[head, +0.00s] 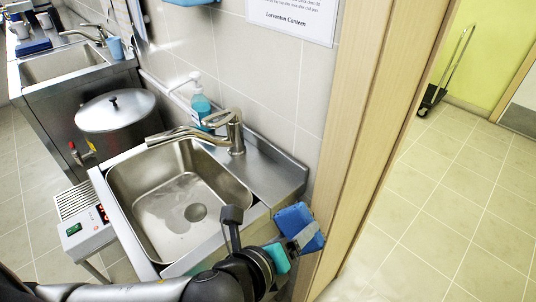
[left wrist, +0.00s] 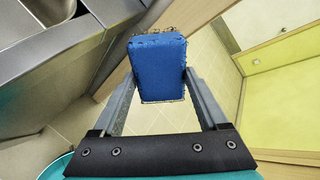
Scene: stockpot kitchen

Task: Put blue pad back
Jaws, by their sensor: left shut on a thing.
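The blue pad (head: 298,224) is a small blue block in the head view, held at the right end of the sink unit, close to the wooden door frame. My left gripper (head: 303,236) is shut on it. In the left wrist view the blue pad (left wrist: 158,68) sits between the two fingers of my left gripper (left wrist: 158,92), with a rough dark edge along its top. Tiled floor shows below it. My right gripper is not in either view.
A steel sink (head: 180,195) with a tap (head: 233,130) and a soap bottle (head: 201,108) stands left of the pad. A lidded stockpot (head: 115,110) is beyond it. The wooden door frame (head: 375,120) is close on the right. Open floor (head: 440,200) lies past it.

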